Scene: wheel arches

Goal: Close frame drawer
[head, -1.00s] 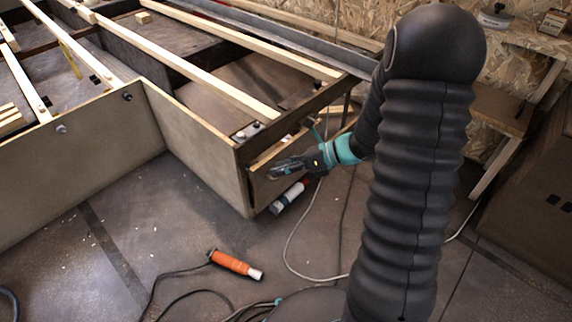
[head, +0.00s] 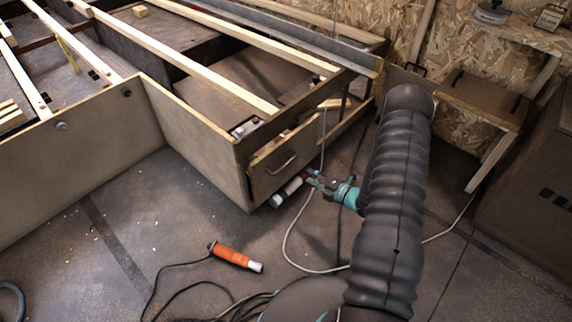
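The frame drawer (head: 270,178) is a grey-brown panel with a pale top edge and a bar handle, at the near right corner of the wooden frame (head: 200,140).
An orange-handled tool (head: 232,256) and loose cables lie in front. A light cable (head: 290,240) loops across the floor. A wooden bench (head: 484,101) stands at right.

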